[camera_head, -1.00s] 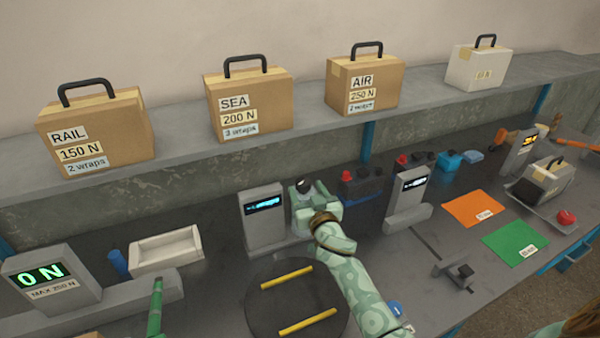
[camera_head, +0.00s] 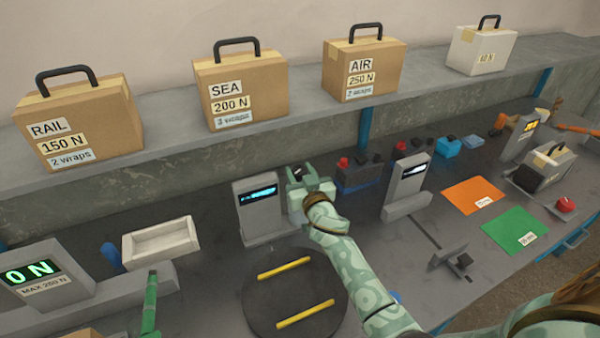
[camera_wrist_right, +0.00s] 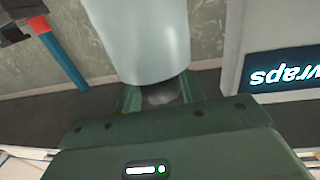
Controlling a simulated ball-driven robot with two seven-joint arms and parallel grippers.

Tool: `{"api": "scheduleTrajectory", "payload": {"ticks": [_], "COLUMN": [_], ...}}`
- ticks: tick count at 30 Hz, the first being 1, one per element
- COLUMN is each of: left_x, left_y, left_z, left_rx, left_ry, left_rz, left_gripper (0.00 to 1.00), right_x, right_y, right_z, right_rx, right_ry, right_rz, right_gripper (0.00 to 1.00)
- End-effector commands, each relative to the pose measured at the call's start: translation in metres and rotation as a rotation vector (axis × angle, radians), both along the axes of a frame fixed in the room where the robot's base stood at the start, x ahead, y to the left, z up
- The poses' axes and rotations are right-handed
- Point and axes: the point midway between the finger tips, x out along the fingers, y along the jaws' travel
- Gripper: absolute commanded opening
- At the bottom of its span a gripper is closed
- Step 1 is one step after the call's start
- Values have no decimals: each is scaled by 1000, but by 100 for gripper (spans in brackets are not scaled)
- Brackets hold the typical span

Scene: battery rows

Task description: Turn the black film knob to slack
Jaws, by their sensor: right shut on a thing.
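My right gripper (camera_head: 302,182) is shut on the black film knob (camera_head: 297,173), beside the grey stand with a lit blue display (camera_head: 259,208). In the head view the gripper hides most of the knob. In the right wrist view the knob (camera_wrist_right: 163,94) is a dark rounded piece between the fingers, under a large pale cylinder (camera_wrist_right: 140,35), likely the film roll. The knob's setting cannot be read.
A dark turntable (camera_head: 292,293) with two yellow strips lies in front. A white tray (camera_head: 160,243) and a force gauge reading 0 N (camera_head: 45,275) stand left. A second display stand (camera_head: 408,185) stands right. Labelled cases (camera_head: 240,93) line the shelf.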

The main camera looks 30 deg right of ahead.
Motion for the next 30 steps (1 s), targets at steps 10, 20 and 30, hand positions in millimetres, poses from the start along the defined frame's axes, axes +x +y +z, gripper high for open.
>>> {"api": "scheduleTrajectory", "payload": {"ticks": [10, 20, 30], "left_x": [5, 7, 1], "left_y": [1, 1, 1], "left_z": [23, 33, 1], "left_rx": [2, 2, 2], "left_ry": [-11, -16, -2], "left_rz": [0, 0, 0], "left_gripper": [51, 51, 51], "right_x": [-1, 0, 1], "right_y": [-2, -4, -4], "right_z": [4, 0, -7], "right_rx": [-5, -7, -5], "right_ry": [3, 4, 6], "right_rz": [170, 473, 783], "right_gripper": [16, 16, 16]}}
